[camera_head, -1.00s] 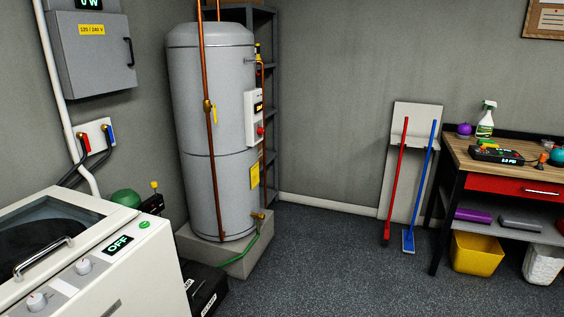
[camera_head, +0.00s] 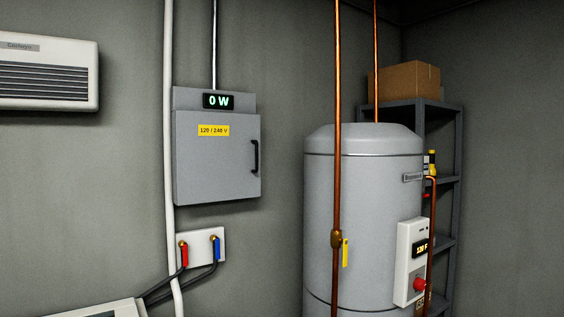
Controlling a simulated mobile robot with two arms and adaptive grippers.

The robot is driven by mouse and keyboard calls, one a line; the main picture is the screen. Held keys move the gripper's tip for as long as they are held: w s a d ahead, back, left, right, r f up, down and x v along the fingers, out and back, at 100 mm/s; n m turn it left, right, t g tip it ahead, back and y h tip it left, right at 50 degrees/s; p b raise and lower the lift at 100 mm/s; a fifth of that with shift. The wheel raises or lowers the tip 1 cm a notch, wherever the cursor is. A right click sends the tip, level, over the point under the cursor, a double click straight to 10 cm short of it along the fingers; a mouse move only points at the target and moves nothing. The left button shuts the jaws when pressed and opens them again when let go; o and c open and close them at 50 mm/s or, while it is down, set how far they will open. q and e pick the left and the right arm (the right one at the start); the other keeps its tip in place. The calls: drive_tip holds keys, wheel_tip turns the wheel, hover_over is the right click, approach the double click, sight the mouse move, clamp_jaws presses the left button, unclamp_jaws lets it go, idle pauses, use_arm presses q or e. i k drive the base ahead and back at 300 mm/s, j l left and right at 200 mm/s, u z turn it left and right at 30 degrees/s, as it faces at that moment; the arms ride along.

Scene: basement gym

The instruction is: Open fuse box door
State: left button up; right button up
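The grey fuse box (camera_head: 216,98) hangs on the wall left of centre in the head view, with a small display reading 0 W at its top. Its door (camera_head: 215,168) looks shut and carries a yellow 120 / 240 V label. A black handle (camera_head: 255,158) is on the door's right edge. Neither of my grippers is in view.
A tall grey water heater (camera_head: 360,220) with copper pipes stands right of the fuse box. A white pipe (camera_head: 169,120) runs down the wall just left of the box. Below it are a red and a blue valve (camera_head: 217,249). A washer's top edge (camera_head: 90,310) shows at lower left.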

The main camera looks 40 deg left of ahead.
sight(217, 154)
drive_tip(key=i+u, duration=0.55)
drive_tip(key=u, duration=0.15)
drive_tip(key=i+l+u, duration=0.15)
drive_tip(key=u, duration=0.2)
drive_tip(key=i, duration=0.1)
